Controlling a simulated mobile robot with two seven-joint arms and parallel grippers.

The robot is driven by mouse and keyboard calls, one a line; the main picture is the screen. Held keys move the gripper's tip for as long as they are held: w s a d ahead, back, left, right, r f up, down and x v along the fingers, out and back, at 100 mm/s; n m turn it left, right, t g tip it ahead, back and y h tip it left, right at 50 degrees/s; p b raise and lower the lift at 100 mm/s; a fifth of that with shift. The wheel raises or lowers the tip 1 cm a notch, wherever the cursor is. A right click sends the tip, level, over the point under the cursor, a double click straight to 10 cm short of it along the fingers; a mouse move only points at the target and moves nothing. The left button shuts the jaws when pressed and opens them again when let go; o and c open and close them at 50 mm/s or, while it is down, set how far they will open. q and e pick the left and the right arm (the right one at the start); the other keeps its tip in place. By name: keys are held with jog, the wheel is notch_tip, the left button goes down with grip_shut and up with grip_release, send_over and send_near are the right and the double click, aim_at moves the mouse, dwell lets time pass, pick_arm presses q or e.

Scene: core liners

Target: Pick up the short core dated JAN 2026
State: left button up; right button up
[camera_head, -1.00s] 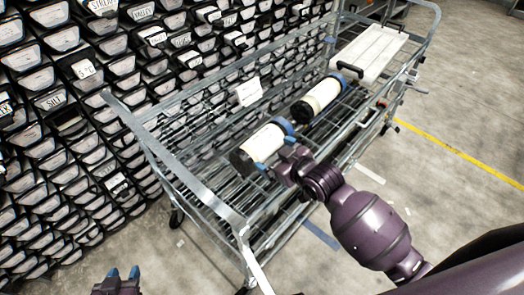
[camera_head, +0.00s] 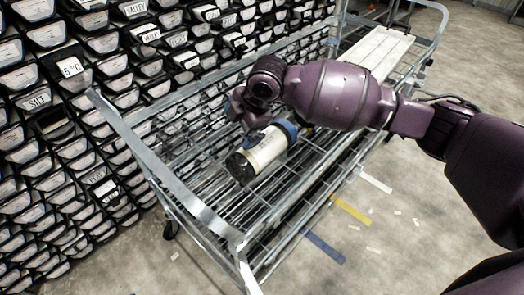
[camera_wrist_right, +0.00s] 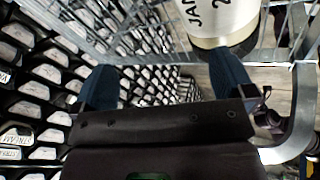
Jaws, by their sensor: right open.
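A short white core (camera_head: 264,150) with a black end cap and a blue band lies on the wire shelf of the cart. In the right wrist view the core (camera_wrist_right: 222,18) shows black lettering, "JAN 2", cut off by the frame. My right gripper (camera_head: 250,128) is over the core's far side, by the rack side of the cart. In the wrist view the blue fingers of my right gripper (camera_wrist_right: 166,82) are spread wide with nothing between them. The core is beyond the fingertips, nearer the right finger; I cannot tell if they touch. My left gripper is out of view.
The metal cart (camera_head: 185,190) has raised side rails around the core. A white tray (camera_head: 378,50) lies at its far end. A wall of labelled black bins (camera_head: 75,110) stands behind. My right arm hides the middle of the cart. The near shelf is bare.

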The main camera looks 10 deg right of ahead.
aim_at(262, 147)
jog(key=d+n+g+h, duration=0.1)
jog(key=d, duration=0.1)
jog(key=d+r+n+g+h+b, duration=0.1)
jog(key=d+n+h, duration=0.1)
jog(key=d, duration=0.1)
jog(key=shift+d+g, duration=0.1)
jog(key=shift+g, duration=0.3)
jog(key=shift+d+r+h+b, duration=0.2)
jog(key=shift+d+h+b, duration=0.1)
jog(key=shift+d, duration=0.1)
jog(key=shift+f, duration=0.35)
notch_tip(262, 147, down, 4)
jog(key=shift+f+b, duration=0.2)
jog(key=shift+b, duration=0.25)
jog(key=f, duration=0.3)
jog(key=f+b, duration=0.1)
jog(key=f, duration=0.1)
jog(key=shift+s+a, duration=0.2)
jog(key=shift+a, duration=0.1)
jog(key=shift+f, duration=0.25)
jog(key=c, duration=1.2)
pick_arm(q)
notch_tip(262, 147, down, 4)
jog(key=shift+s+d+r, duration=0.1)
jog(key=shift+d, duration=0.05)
pick_arm(e)
jog(key=shift+r, duration=0.15)
jog(key=shift+c, duration=1)
